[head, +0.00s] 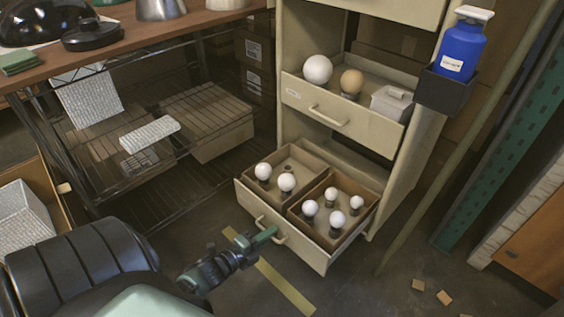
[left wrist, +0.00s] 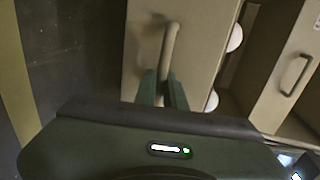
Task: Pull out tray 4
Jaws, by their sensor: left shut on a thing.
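The lowest visible drawer, a beige tray (head: 312,254) of the cabinet, stands pulled out toward me. It holds two brown boxes with several white bulbs (head: 286,182) in them. I cannot read a number on it. My left gripper (head: 268,236) is at its front and shut on the tray's handle (head: 281,239). In the left wrist view the two green fingers (left wrist: 162,92) sit on either side of the handle bar (left wrist: 170,45). My right gripper is not in view.
The drawer above (head: 340,118) is also partly out, with a white globe, a tan globe and a small box. A wire shelf (head: 180,130) stands on the left. A blue bottle (head: 460,50) hangs on the right. The floor in front is mostly clear, with small wooden pieces (head: 444,298) at right.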

